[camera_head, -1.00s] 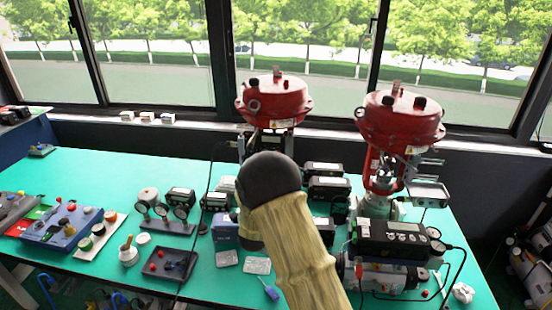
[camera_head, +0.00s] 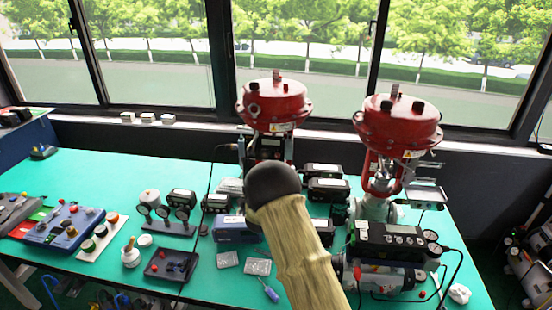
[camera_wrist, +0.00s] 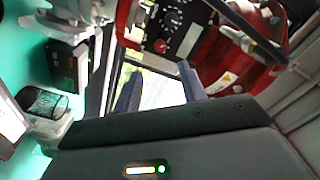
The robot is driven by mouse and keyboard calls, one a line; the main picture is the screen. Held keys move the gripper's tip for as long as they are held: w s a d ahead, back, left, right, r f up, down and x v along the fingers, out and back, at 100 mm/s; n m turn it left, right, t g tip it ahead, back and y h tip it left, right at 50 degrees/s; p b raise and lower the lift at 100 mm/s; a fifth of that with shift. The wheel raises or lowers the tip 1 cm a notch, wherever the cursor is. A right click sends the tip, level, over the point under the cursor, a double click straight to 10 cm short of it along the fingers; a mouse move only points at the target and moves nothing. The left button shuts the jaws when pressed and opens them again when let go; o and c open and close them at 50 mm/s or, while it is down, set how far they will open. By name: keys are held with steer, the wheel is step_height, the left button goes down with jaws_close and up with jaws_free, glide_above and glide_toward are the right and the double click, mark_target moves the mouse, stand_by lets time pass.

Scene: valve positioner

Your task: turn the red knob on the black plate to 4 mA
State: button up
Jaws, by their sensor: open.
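In the wrist view, the black plate (camera_wrist: 188,38) stands near the top centre, with pale scale markings and small controls on it. A red knob (camera_wrist: 160,46) sits low on the plate; which mark it points to is too small to read. My gripper (camera_wrist: 160,69) is open, its two fingers apart with nothing between them. The knob appears just beyond the gap between the fingertips, apart from them. In the head view my arm covers the gripper, and I cannot make out the red knob there.
A red valve actuator (camera_head: 274,103) stands behind my arm, and a second one (camera_head: 398,125) stands to the right. Black positioner boxes (camera_head: 388,238) and gauges crowd the green table (camera_head: 120,170). In the wrist view, red valve parts (camera_wrist: 240,75) and a dark tube lie right of the plate.

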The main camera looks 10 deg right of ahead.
mark_target(277, 156)
steer(key=p+x, duration=0.2)
steer(key=x, duration=0.8)
steer(key=shift+p, duration=0.35)
steer(key=shift+w, duration=0.1)
jaws_close()
